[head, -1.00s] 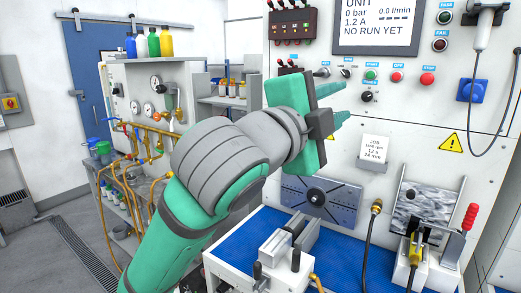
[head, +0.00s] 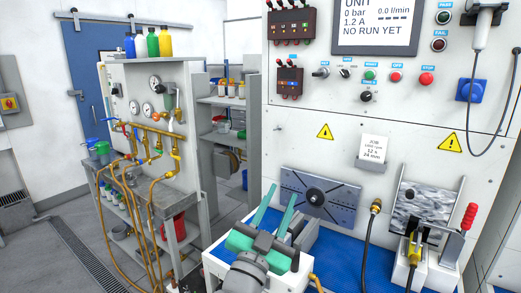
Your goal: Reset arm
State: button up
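My gripper (head: 284,193) is low in the middle of the head view, with its green body over the white fixture block at the front of the bench. Its two green fingers are apart and point away toward the round-hubbed grey plate (head: 335,205) on the panel. Nothing shows between the fingers. The gripper hides most of the block's clamp. Whether it touches the block cannot be told.
The test panel (head: 300,150) stands behind a blue bench mat (head: 345,254). At the right are a red-handled clamp (head: 469,217) and a hose with a brass end (head: 376,206). A cart with brass pipes (head: 150,130) stands left. Grey floor lies open at far left.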

jog(key=s+a+f+n+y, duration=0.1)
jog(key=s+f+n+y, duration=0.25)
jog(key=f, duration=0.65)
jog(key=s+a+f+n+g+y, duration=0.1)
jog(key=s+f+n+y, duration=0.3)
jog(key=f, duration=0.7)
jog(key=s+a+f+n+y, duration=0.1)
jog(key=s+f+n, duration=0.2)
jog(key=s+f, duration=0.5)
jog(key=s+f+g, duration=0.1)
jog(key=s+f, duration=0.3)
jog(key=s, duration=0.5)
jog(key=s+a+f+g, duration=0.1)
jog(key=s+f, duration=0.4)
jog(key=s, duration=0.4)
jog(key=s+f+g, duration=0.2)
jog(key=s+f, duration=0.2)
jog(key=s, duration=0.6)
jog(key=shift+a+f+m+y, duration=0.25)
jog(key=shift+f+m+y, duration=0.05)
jog(key=shift+m+y, duration=0.15)
